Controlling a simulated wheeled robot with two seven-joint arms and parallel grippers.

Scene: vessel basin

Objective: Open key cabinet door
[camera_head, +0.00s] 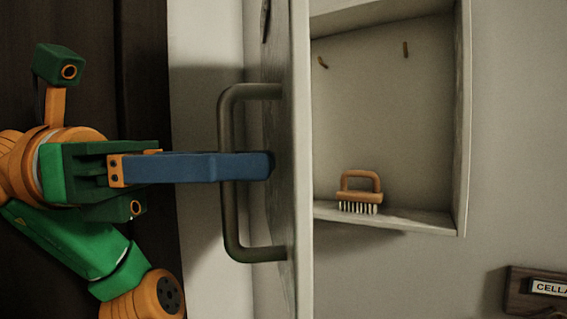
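The key cabinet (462,130) is on the wall at centre right, its inside open to view. Its door (300,200) is swung out and seen almost edge-on. A dark D-shaped handle (232,225) stands on the door's left-facing side. My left gripper (268,166) comes in from the left. A blue finger crosses in front of the handle's upright bar, and its tip reaches the door face. The other finger is hidden behind it, so I cannot tell whether they are shut on the bar. My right gripper is not in view.
A wooden brush (360,192) stands on the cabinet's bottom shelf. Small hooks (406,49) show on its back wall. A wooden plaque with a label reading "CELLA" (548,288) is at lower right. A dark panel (145,80) is behind my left arm.

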